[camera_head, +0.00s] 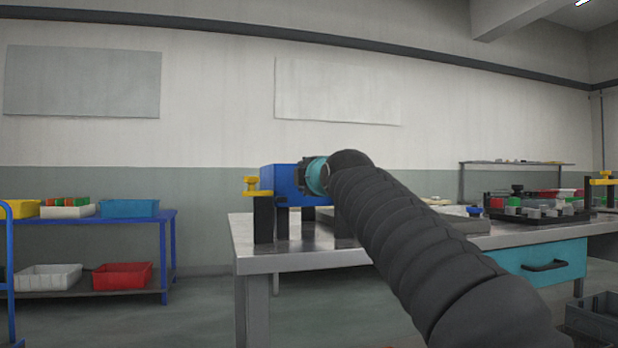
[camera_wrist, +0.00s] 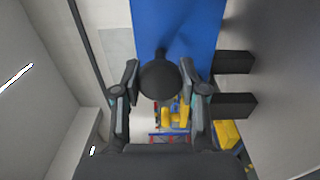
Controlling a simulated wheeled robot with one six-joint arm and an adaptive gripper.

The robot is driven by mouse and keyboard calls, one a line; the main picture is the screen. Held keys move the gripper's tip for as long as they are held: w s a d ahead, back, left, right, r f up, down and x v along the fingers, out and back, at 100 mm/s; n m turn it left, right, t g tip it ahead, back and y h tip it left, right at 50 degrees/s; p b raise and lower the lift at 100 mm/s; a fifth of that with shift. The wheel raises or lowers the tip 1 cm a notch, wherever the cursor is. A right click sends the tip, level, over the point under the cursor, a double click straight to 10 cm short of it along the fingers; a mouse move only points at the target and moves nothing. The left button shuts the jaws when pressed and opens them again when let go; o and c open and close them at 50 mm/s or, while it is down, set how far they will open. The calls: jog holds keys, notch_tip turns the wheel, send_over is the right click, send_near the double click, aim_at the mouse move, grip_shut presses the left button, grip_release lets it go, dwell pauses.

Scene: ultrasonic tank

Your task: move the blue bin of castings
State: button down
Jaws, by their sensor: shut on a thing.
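A blue box (camera_head: 280,182) stands on black posts (camera_head: 263,218) at the left end of the metal table; it fills the top of the wrist view (camera_wrist: 178,25). A round black knob (camera_wrist: 163,80) sits on a short stem in front of the box's blue face. My gripper (camera_head: 304,175) has its fingers (camera_wrist: 160,82) on both sides of this knob, shut on it. A low blue bin (camera_head: 128,208) is on the top shelf of the blue cart at the left, away from my gripper. I cannot see castings in either.
The blue cart (camera_head: 167,255) also bears a yellow bin (camera_head: 22,208), a red bin (camera_head: 122,276) and pale bins. A yellow knob (camera_head: 251,187) juts out left of the blue box. The metal table (camera_head: 290,258) has fixtures further right. Floor is free between cart and table.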

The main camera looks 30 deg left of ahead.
jog(key=c, duration=0.6)
grip_release()
jog(key=shift+f, duration=0.2)
jog(key=shift+r, duration=0.1)
jog(key=v, duration=1.2)
jog(key=shift+s, duration=0.1)
